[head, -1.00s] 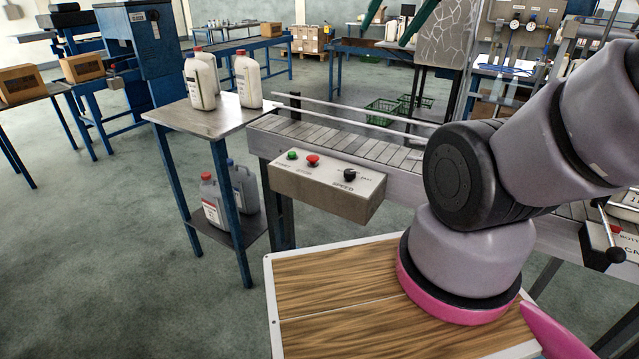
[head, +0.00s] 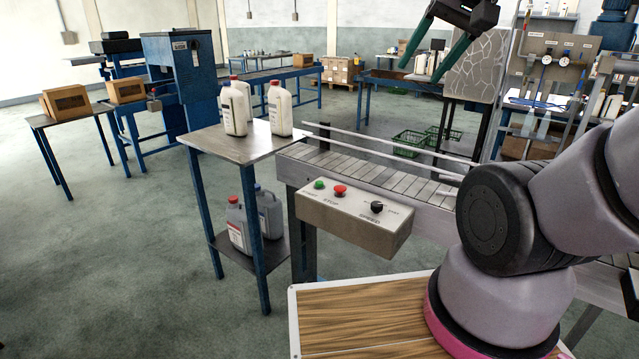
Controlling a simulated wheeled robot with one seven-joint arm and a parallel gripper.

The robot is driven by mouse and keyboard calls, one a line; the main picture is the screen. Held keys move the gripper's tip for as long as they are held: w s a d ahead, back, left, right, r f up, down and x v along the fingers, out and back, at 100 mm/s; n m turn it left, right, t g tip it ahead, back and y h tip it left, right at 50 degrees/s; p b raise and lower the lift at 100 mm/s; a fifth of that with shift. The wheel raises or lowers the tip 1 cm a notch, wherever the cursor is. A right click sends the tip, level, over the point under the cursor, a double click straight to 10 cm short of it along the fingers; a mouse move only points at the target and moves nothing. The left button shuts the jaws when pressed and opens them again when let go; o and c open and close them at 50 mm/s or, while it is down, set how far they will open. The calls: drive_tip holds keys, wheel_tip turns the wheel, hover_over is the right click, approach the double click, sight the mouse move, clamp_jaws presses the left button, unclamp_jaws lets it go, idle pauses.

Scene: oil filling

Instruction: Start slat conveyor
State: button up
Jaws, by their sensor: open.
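The slat conveyor (head: 388,178) runs from the metal side table toward the right, with guide rails above its grey slats. A control box (head: 352,224) is fixed to its near side. On it are a green button (head: 319,184), a red button marked STOP (head: 339,191) and a black SPEED knob (head: 377,207). My gripper (head: 419,75) is at the top of the head view, with two green fingers spread apart and nothing between them. It is well above the conveyor and apart from the control box. My arm hides part of the conveyor at the right.
White bottles with red caps (head: 280,108) stand on the side table (head: 222,148). Grey canisters (head: 270,212) stand on its lower shelf. Green crates (head: 412,143) lie on the floor behind the conveyor. A panel with gauges (head: 553,62) is at the back right. Floor at left is clear.

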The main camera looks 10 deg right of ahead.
clamp_jaws()
idle(1.5)
